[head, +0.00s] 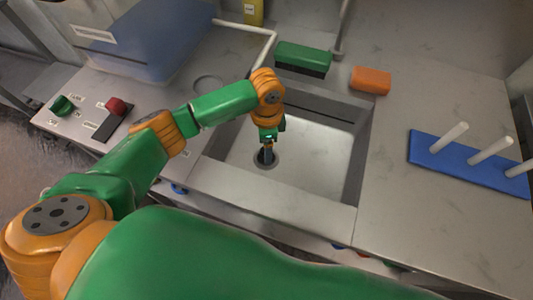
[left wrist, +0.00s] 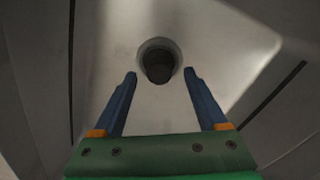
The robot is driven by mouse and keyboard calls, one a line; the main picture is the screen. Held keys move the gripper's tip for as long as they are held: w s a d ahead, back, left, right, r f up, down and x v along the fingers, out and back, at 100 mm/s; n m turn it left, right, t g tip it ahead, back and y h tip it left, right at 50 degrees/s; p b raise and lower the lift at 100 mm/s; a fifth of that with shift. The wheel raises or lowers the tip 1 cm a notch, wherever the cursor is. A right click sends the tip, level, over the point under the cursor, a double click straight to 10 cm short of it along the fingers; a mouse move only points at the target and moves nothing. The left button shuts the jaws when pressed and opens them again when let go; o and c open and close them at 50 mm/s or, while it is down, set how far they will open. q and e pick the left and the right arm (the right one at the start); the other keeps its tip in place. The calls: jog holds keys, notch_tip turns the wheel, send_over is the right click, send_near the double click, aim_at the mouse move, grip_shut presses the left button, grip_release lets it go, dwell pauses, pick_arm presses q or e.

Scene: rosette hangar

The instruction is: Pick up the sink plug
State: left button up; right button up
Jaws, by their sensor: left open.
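The sink plug (left wrist: 159,66) appears as a dark round piece inside the grey drain ring in the left wrist view. It lies just beyond and between my fingertips, and I cannot tell how far it stands out of the drain. My left gripper (left wrist: 160,74) is open, with its two blue fingers apart and nothing between them. In the head view my left gripper (head: 266,155) points down into the sink (head: 315,160), over the drain, and hides most of the plug there. My right gripper is out of view.
A green brush (head: 303,56) and an orange sponge (head: 370,80) lie behind the sink. A blue rack with white pegs (head: 465,165) is at right. A blue bin (head: 150,40), a faucet (head: 262,32) and control knobs (head: 115,107) are at left. The sink walls surround the gripper.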

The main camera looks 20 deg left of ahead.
pick_arm(q)
notch_tip(320, 180, down, 3)
jog(key=shift+s+r, duration=0.1)
jog(key=shift+r, duration=0.05)
grip_shut()
jog(key=shift+r, duration=0.15)
